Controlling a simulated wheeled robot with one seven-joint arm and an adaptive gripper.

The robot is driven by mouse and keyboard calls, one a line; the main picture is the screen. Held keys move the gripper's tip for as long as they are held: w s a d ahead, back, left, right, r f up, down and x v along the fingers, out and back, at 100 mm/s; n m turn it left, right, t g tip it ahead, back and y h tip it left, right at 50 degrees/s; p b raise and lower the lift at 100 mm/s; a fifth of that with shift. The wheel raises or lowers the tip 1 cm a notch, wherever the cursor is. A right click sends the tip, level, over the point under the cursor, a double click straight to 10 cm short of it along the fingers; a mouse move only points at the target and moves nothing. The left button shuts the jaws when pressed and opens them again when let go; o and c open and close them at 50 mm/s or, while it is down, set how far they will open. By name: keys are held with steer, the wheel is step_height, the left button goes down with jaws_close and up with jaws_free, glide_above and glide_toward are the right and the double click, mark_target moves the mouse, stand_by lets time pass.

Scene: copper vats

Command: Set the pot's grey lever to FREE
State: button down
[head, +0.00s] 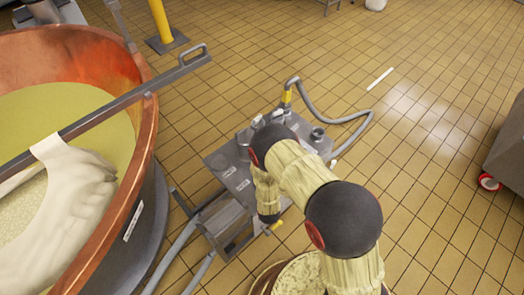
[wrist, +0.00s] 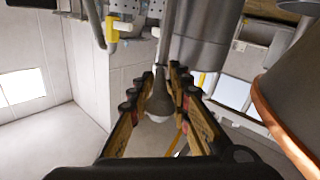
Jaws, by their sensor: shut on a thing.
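In the wrist view my gripper (wrist: 163,85) has its two fingers on either side of a grey lever (wrist: 160,104), with a thin stem and a wider bulb-like end. The fingers are shut on it. A grey metal cylinder (wrist: 203,38), perhaps part of the pot, stands just behind and to the right. In the head view my arm covers the gripper and the lever. The grey machine (head: 222,160) beneath my arm carries small white labels, too small to read, so the lever's setting cannot be told.
A copper vat (head: 148,120) with a grey bar (head: 112,104) across it stands at left. A grey hose (head: 340,121) loops behind the machine. A yellow post (head: 161,20) stands at the back. A grey wheeled container (head: 508,145) is at right. Tiled floor (head: 430,110) between is open.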

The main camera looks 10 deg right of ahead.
steer(key=shift+a+h, duration=0.15)
steer(key=shift+h, duration=0.15)
steer(key=c, duration=1.8)
jaws_free()
steer(key=shift+s, duration=0.1)
steer(key=shift+m, duration=0.3)
steer(key=s, duration=1.1)
steer(key=shift+s+a, duration=0.2)
steer(key=shift+s, duration=0.2)
